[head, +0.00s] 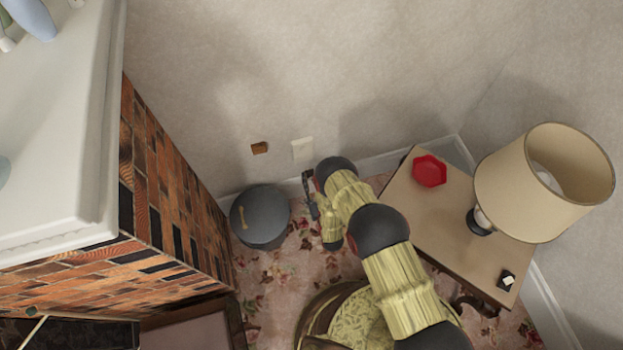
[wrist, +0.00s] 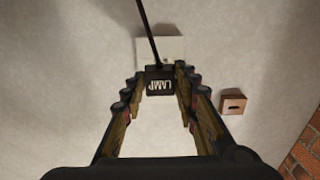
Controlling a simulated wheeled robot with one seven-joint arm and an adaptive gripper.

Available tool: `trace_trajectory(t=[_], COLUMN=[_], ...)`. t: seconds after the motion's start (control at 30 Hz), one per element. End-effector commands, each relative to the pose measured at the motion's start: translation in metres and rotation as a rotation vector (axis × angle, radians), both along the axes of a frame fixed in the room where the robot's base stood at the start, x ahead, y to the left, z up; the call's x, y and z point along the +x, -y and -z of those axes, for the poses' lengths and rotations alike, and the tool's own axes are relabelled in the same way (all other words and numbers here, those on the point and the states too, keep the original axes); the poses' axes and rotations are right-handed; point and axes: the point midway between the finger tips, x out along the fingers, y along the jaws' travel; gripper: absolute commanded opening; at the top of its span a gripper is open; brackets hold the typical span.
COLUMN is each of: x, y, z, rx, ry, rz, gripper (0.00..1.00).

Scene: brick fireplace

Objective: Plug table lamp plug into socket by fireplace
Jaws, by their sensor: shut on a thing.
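My gripper (wrist: 160,88) is shut on a black plug (wrist: 159,82) marked LAMP, held between the fingertips. A thin dark cord (wrist: 148,30) runs from the plug to the picture's top edge. Just beyond the plug in the wrist view is a white wall plate (wrist: 174,48), partly covered by it. I cannot tell whether plug and plate touch. In the head view, my gripper (head: 310,190) is low by the wall, below the white plate (head: 302,149); the plug is not clear there. The table lamp (head: 522,185), with a beige shade, stands on a side table (head: 448,222) at right.
A brown wall plate (head: 259,148) is left of the white one and also shows in the wrist view (wrist: 233,103). A grey round bin (head: 261,217) stands beside the brick fireplace (head: 165,200). A red dish (head: 429,171) is on the side table. A round patterned seat (head: 345,322) is below my arm.

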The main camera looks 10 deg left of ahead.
Motion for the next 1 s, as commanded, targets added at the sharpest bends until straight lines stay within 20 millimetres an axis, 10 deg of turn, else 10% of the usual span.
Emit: trace_trajectory(t=[1.0], x=[0.041], y=[-0.025], z=[0.0], rx=[0.0], ry=[0.0], rz=[0.0], gripper=[0.0])
